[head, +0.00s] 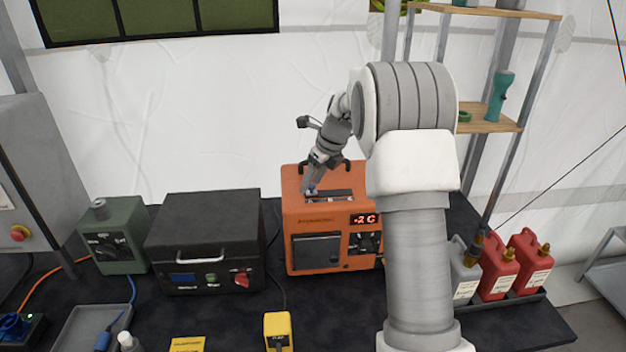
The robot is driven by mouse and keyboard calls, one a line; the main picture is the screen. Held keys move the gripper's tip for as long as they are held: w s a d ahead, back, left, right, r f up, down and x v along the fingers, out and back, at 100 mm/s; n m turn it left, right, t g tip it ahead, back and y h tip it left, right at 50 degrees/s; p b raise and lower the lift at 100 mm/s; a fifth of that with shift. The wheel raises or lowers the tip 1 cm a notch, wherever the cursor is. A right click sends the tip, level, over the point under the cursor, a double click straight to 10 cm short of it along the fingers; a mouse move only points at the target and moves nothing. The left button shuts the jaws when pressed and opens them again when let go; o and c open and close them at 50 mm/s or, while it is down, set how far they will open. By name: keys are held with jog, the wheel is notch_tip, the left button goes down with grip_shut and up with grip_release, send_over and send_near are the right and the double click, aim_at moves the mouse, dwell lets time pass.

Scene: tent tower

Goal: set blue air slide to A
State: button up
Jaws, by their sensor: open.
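The orange unit (294,225) stands on the dark bench, with a dark slot (340,194) in its top and a red display reading about "-2 C". A small blue piece (311,188), likely the blue air slide, shows at the left end of the slot. My gripper (309,184) points down at that left end, right at the blue piece and partly covering it. Its jaws are open; I cannot tell whether they touch the piece. No A mark is readable from here.
A black box (205,235) with a handle and a green device (115,238) stand to the left. Red canisters (527,262) and a grey canister (463,270) stand to the right. A yellow device (278,330) lies in front. My arm hides the unit's right side.

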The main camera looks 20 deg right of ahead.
jog(key=v, duration=1.7)
jog(key=shift+r, duration=0.25)
jog(key=s+a+r+n+h, duration=0.1)
jog(key=s+a+n, duration=0.3)
jog(key=s+n, duration=0.35)
jog(key=s+a+r+n, duration=0.2)
jog(key=s+a+n, duration=0.3)
jog(key=s, duration=0.4)
jog(key=s+a+f+n+t, duration=0.1)
jog(key=s+f+n, duration=0.3)
jog(key=s+n, duration=0.4)
jog(key=s+a+f+n+h, duration=0.1)
jog(key=s+f+n, duration=0.3)
jog(key=s+n, duration=0.4)
jog(key=shift+a+n+t+h, duration=0.3)
jog(key=shift+a+n+t, duration=0.1)
jog(key=shift+a, duration=0.25)
